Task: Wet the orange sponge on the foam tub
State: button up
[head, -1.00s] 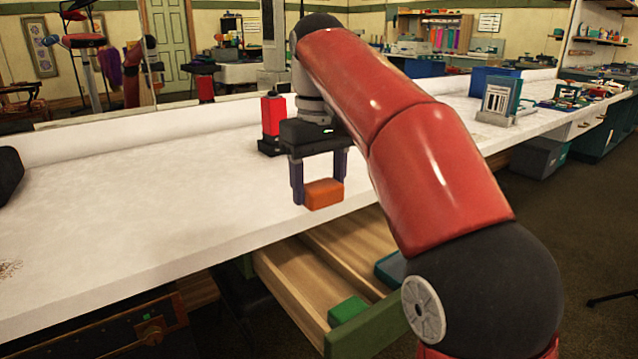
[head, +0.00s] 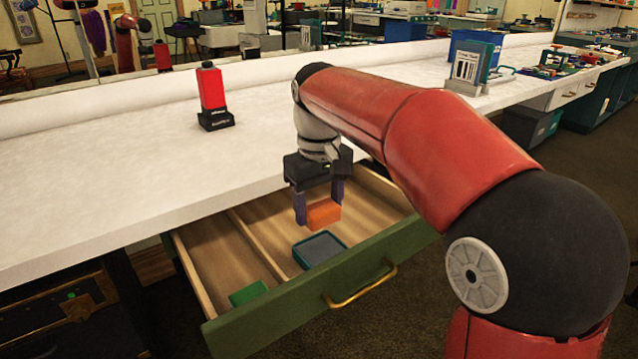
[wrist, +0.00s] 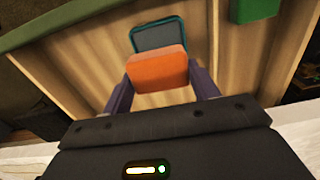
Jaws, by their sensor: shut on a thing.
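The orange sponge (head: 323,214) is a small block held between the purple fingers of my gripper (head: 318,203). In the wrist view the sponge (wrist: 157,72) sits between the fingertips. The foam tub (head: 320,249) is a shallow teal-rimmed tray with a grey inside, lying in the open drawer. My gripper is over the drawer, with the sponge above and a little behind the tub in the head view. In the wrist view the sponge covers the near part of the tub (wrist: 158,32). The sponge appears apart from the tub.
The open drawer (head: 300,293) has a green front, a brass handle and a wooden divider. A green block (head: 248,293) lies in its left compartment. A red bottle (head: 211,90) on a black base stands on the white counter (head: 110,170). A bookend with books (head: 470,66) stands farther right.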

aim_at(319, 248)
jog(key=shift+f+b, duration=2.9)
jog(key=shift+f, duration=0.15)
jog(key=shift+f, duration=0.55)
notch_tip(319, 248, up, 7)
jog(key=p, duration=0.7)
jog(key=shift+r, duration=0.15)
